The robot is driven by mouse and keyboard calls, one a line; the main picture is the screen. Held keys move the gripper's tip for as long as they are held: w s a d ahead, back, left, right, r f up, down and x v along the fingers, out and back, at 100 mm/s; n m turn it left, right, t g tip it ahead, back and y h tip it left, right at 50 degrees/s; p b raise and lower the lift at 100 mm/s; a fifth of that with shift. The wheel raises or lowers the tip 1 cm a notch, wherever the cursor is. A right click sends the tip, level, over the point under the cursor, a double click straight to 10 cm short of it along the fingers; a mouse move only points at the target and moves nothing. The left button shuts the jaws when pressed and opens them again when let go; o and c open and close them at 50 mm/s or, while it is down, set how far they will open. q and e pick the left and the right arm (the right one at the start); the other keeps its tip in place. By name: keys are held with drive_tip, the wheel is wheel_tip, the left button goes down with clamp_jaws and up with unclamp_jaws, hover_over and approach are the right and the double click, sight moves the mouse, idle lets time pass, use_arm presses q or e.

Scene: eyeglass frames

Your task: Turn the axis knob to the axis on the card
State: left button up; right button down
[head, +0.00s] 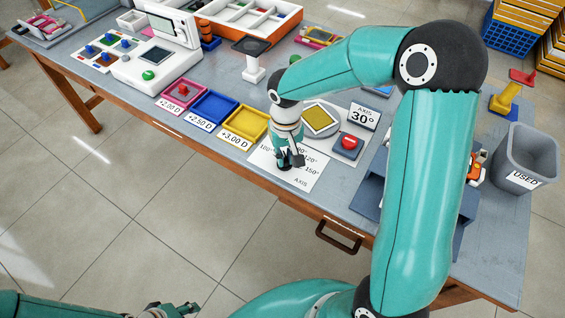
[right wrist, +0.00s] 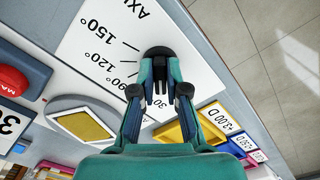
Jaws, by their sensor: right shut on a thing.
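The white axis dial sheet (head: 304,178) lies near the table's front edge, with degree marks and the word AXIS; 150° and 120° read clearly on the dial sheet (right wrist: 100,45) in the right wrist view. The black axis knob (right wrist: 158,52) sits on it, mostly hidden in the head view. My right gripper (head: 287,160) is shut on the knob from above; its fingertips (right wrist: 160,82) also show in the right wrist view. The pointer direction cannot be told. The card (head: 363,116) reads 30°. My left gripper (head: 172,310) is partly in view at the bottom edge, away from the table.
A red button (head: 348,143) and a grey stand with a yellow lens pad (head: 320,119) stand behind the dial. Lens trays, including a yellow one (head: 262,135), lie to its left. A grey USED bin (head: 542,150) stands at the right.

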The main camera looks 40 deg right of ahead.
sight(285, 159)
drive_tip(key=shift+m, duration=0.5)
drive_tip(key=c, duration=1.2)
unclamp_jaws()
drive_tip(key=shift+d, duration=0.1)
wheel_tip(285, 159, up, 12)
